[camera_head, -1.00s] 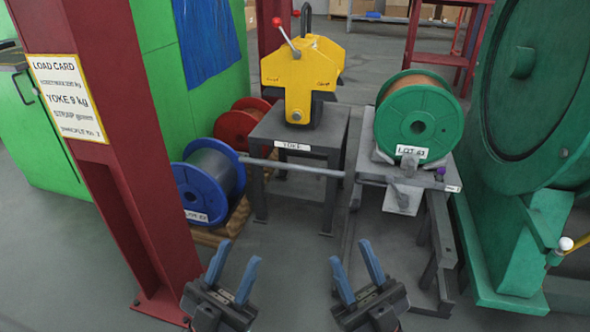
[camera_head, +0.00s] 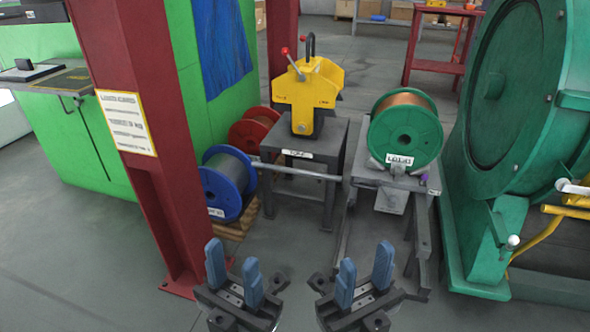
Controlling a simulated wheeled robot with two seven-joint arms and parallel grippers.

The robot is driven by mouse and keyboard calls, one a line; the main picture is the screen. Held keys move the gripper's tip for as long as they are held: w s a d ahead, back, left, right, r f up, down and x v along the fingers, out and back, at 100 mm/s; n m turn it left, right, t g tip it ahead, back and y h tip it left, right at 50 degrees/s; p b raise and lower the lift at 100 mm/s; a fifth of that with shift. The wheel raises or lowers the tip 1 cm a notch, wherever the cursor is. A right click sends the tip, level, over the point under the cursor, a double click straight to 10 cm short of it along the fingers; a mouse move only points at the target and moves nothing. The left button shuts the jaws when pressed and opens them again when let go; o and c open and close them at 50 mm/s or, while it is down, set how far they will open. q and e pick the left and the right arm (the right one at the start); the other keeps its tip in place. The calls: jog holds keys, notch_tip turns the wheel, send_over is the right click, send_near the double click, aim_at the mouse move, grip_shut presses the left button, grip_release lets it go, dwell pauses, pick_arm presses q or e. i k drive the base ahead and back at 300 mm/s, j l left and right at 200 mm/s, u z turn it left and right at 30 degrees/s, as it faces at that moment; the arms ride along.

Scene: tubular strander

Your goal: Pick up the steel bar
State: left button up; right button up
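The steel bar (camera_head: 294,171) is a thin grey rod lying level in front of the grey stand. Its left end is by the blue spool (camera_head: 227,184) and its right end is near the stand under the green spool. My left gripper (camera_head: 234,277) is open and empty, low in the picture, in front of the bar and apart from it. My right gripper (camera_head: 364,272) is also open and empty, to the right of the left one and apart from the bar.
A yellow yoke (camera_head: 307,92) sits on the grey stand (camera_head: 328,165). A green spool (camera_head: 405,134) rests on a cradle to the right. A red post (camera_head: 150,150) stands at left, a large green machine (camera_head: 510,130) at right. The floor before the bar is clear.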

aim_at(308, 173)
jog(key=i+l+u, duration=0.1)
jog(key=i+l, duration=0.15)
jog(key=i+l+u, duration=0.1)
jog(key=i+l, duration=0.15)
jog(key=l, duration=0.15)
jog(key=i+l+u, duration=0.1)
jog(key=i+l, duration=0.15)
jog(key=i+l+u, duration=0.1)
jog(key=l, duration=0.35)
jog(key=i+l+u, duration=0.1)
jog(key=i+l, duration=0.2)
jog(key=i+l+u, duration=0.1)
jog(key=l, duration=0.4)
jog(key=i, duration=0.1)
